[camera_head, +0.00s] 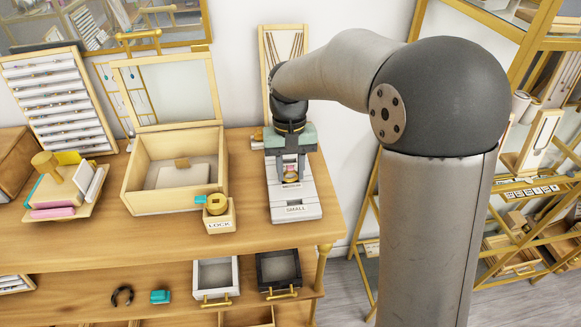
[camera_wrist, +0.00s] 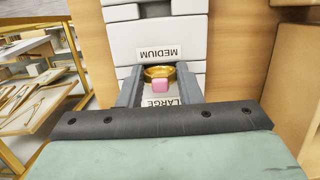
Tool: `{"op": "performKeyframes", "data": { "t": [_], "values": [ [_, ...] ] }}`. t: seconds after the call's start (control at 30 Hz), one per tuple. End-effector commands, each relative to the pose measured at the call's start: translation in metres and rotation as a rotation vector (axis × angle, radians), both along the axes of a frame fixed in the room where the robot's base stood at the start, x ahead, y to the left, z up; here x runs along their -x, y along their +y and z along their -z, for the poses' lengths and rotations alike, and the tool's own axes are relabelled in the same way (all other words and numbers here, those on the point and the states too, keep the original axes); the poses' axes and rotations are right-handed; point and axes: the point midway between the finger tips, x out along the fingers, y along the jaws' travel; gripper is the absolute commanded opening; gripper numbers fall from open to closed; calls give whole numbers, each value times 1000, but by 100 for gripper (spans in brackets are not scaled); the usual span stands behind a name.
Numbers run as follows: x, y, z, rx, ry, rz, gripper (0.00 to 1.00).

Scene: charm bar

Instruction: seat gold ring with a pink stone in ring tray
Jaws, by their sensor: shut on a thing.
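The gold ring with a pink stone (camera_wrist: 158,72) is between the two fingers of my gripper (camera_wrist: 159,90) in the wrist view, with its pink stone towards the camera. My gripper is shut on it. The ring also shows small between the fingers (camera_head: 291,178) in the head view. The white ring tray (camera_head: 285,212) lies under my gripper at the right end of the counter. Its SMALL label is at the near end. In the wrist view the ring tray (camera_wrist: 125,32) shows MEDIUM beyond the ring and LARGE partly hidden behind the gripper. I cannot tell whether ring and tray touch.
A wooden box with a raised glass lid (camera_head: 176,200) stands left of the tray. A small LOCK block (camera_head: 220,226) with a gold knob stands between them, near the front edge. A necklace stand (camera_head: 266,50) is behind my gripper. The counter's right edge is close to the tray.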

Motion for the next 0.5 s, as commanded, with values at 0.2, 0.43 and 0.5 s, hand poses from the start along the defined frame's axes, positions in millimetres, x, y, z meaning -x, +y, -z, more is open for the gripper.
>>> {"op": "performKeyframes", "data": {
  "t": [0.2, 0.43, 0.5],
  "values": [
    [0, 0, 6, 0, 1, 0, 6],
    [0, 0, 7, 0, 1, 0, 57],
    [0, 0, 7, 0, 1, 0, 57]
  ]
}}
